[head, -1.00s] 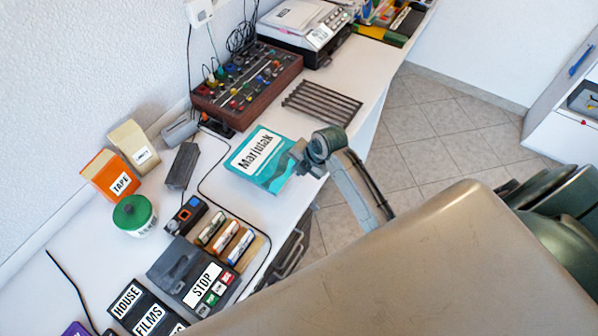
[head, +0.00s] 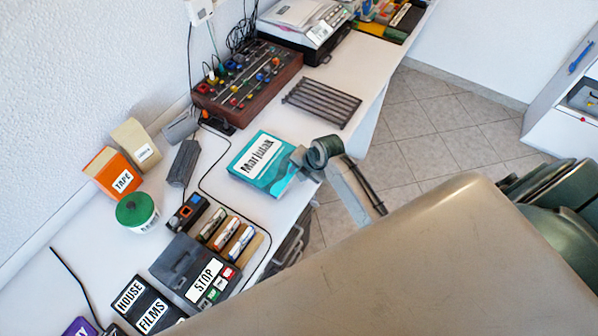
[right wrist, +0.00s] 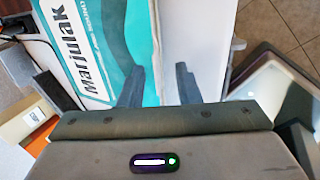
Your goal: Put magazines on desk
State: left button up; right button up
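A teal and white magazine labelled "Marjulak" (head: 262,163) is at the front edge of the white desk (head: 330,75) in the head view. It appears to lie flat on the desk top. Its cover also fills the upper left of the right wrist view (right wrist: 95,50). My right gripper (head: 299,158) is at the magazine's right edge. In the right wrist view its two fingers (right wrist: 158,85) stand apart, one on each side of the magazine's edge. My left gripper is not in view.
A mixer (head: 247,83), a printer (head: 305,25) and a dark slatted rack (head: 321,102) stand farther along the desk. A tape box (head: 114,174), a green-lidded jar (head: 137,211) and a STOP device (head: 200,275) lie nearer. The tiled floor (head: 430,130) at right is clear.

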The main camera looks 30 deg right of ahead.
jog(key=b+v, duration=0.2)
jog(key=v, duration=1)
